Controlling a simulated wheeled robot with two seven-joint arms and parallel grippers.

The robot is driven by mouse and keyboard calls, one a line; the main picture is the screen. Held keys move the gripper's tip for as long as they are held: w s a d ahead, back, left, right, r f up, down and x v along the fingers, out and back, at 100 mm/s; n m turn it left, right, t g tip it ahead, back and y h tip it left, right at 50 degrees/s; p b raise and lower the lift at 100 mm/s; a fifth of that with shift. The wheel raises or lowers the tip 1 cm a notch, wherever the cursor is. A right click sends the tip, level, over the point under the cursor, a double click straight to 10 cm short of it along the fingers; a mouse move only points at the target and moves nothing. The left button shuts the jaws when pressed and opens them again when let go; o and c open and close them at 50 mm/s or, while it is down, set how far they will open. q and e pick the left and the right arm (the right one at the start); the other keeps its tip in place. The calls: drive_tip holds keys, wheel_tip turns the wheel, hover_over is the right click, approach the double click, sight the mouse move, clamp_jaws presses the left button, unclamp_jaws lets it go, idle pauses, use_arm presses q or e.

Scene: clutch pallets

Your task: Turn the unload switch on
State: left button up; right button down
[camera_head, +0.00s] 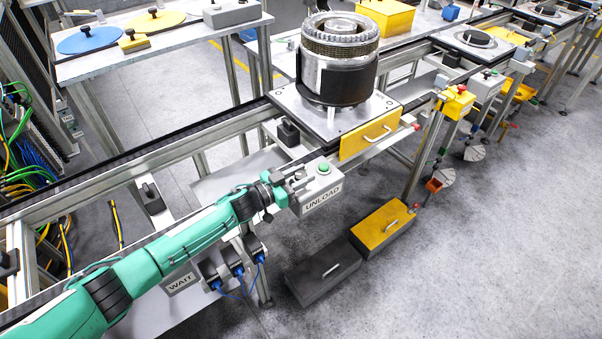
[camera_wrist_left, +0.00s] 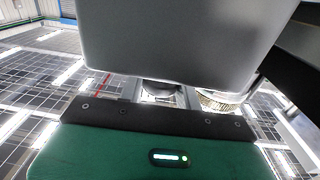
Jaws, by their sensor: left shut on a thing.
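The grey UNLOAD switch box (camera_head: 322,198) sits on the front side of the conveyor frame, with a green button (camera_head: 323,168) on its top. My left gripper (camera_head: 298,183) is at the left part of this box, shut on the switch there. The fingers hide the switch itself, so its turn position cannot be told. In the left wrist view a large plain grey surface fills the top middle, and I cannot tell for sure what it is. My right gripper is not in view.
A pallet (camera_head: 292,99) carrying a large metal clutch part (camera_head: 338,60) stands on the conveyor behind the box. A yellow box (camera_head: 382,228) and a dark box (camera_head: 323,270) lie on the floor. A WAIT box (camera_head: 181,283) is below my left arm. The floor at right is clear.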

use_arm(q)
drive_tip(key=shift+a+f+m+g+h+b, duration=0.1)
drive_tip(key=shift+m+g+h+b, duration=0.55)
drive_tip(key=shift+m+g, duration=0.4)
drive_tip(key=shift+g, duration=0.55)
drive_tip(key=shift+m+g+h, duration=0.3)
drive_tip(key=shift+m+h, duration=0.05)
drive_tip(key=o, duration=0.9)
